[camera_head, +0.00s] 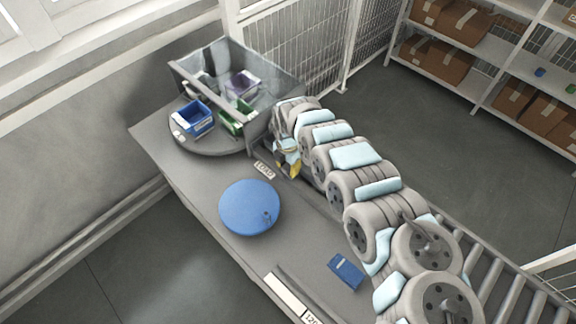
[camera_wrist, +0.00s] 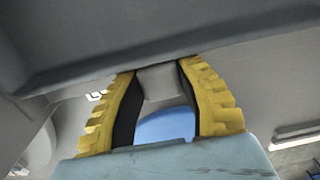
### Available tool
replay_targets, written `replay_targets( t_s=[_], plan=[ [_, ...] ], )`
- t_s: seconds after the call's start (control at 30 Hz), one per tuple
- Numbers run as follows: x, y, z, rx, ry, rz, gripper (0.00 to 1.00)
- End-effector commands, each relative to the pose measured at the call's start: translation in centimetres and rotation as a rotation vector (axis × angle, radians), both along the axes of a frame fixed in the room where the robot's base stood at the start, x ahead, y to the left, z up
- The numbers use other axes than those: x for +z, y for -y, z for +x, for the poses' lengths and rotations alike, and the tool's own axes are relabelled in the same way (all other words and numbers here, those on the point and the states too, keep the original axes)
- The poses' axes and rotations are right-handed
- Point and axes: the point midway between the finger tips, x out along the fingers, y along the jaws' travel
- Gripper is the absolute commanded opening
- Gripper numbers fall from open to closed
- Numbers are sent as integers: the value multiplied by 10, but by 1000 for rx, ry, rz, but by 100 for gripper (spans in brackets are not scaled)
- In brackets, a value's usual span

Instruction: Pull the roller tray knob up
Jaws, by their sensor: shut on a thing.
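My gripper (camera_head: 292,168) has yellow ribbed fingers and points down at the counter's inner edge, beside the label reading LOAD (camera_head: 264,170). In the wrist view the two fingers (camera_wrist: 164,80) stand on either side of a small grey block (camera_wrist: 160,82), which looks like the knob, and are shut on it. In the head view my gripper and arm hide the knob. A dark grey panel edge (camera_wrist: 110,60) crosses the wrist view just beyond the fingertips. I cannot tell how far up the knob is.
A blue round disc (camera_head: 249,207) lies on the grey counter (camera_head: 185,175). A turntable (camera_head: 190,143) with blue (camera_head: 193,117) and green (camera_head: 238,118) bins stands behind, partly inside a grey-walled enclosure (camera_head: 262,75). A blue booklet (camera_head: 345,271) lies nearer. Rollers (camera_head: 505,283) run under my arm.

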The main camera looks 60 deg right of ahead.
Motion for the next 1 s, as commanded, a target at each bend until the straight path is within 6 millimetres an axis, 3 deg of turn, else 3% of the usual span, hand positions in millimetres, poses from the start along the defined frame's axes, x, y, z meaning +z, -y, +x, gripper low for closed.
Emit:
replay_targets(
  t_s=[0.9,0.93,1.0],
  plan=[
    [17,0,0,1,0,0,14],
    [17,0,0,1,0,0,40],
    [17,0,0,0,0,0,60]
  ],
)
